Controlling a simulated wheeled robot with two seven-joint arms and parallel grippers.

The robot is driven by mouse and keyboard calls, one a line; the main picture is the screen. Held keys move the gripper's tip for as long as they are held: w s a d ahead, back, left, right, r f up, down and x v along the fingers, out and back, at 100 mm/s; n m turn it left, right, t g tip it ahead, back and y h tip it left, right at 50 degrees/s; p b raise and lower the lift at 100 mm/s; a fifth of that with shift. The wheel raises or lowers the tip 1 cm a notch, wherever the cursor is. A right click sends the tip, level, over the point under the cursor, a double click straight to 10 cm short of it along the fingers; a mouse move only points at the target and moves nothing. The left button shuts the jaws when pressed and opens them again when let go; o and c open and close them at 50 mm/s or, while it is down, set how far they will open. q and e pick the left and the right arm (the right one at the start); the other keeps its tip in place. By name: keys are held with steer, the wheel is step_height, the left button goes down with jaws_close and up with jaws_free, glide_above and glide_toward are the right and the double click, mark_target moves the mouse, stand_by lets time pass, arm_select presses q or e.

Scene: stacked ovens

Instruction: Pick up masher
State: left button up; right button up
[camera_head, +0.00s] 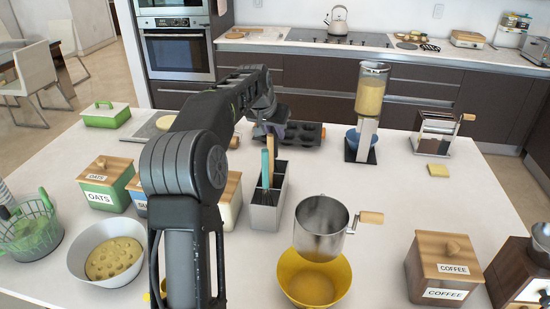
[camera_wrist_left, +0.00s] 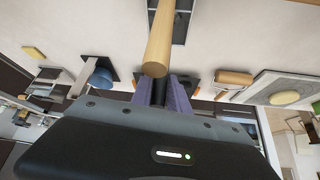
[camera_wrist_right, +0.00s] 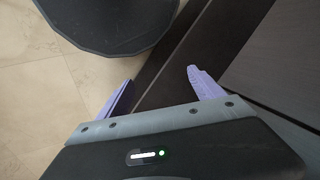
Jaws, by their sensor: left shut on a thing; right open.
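A grey utensil holder (camera_head: 266,209) stands on the white counter in the head view. It holds a utensil with a teal handle and a wooden-handled utensil (camera_head: 271,150). The wooden one may be the masher, but its head is hidden in the holder. My left gripper (camera_head: 270,130) is above the holder at the top of the wooden handle. In the left wrist view its purple fingers (camera_wrist_left: 165,92) are shut at the wooden handle (camera_wrist_left: 159,40), which runs toward the holder. My right gripper (camera_wrist_right: 160,80) is open and empty above the floor in the right wrist view.
A steel sifter (camera_head: 321,226) and a yellow bowl (camera_head: 314,278) are right of the holder. Wooden-lidded canisters, one marked oats (camera_head: 105,186), are left. A dark muffin tin (camera_head: 300,133) and a blue bowl with a dispenser (camera_head: 364,140) are behind. Counter right of the sifter is fairly clear.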

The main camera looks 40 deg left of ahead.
arm_select(q)
jaws_close()
stand_by(1.1)
steer(key=shift+r, duration=0.8)
step_height(320, 180, up, 7)
steer(key=shift+r, duration=0.15)
step_height(320, 180, up, 9)
steer(key=p, duration=0.4)
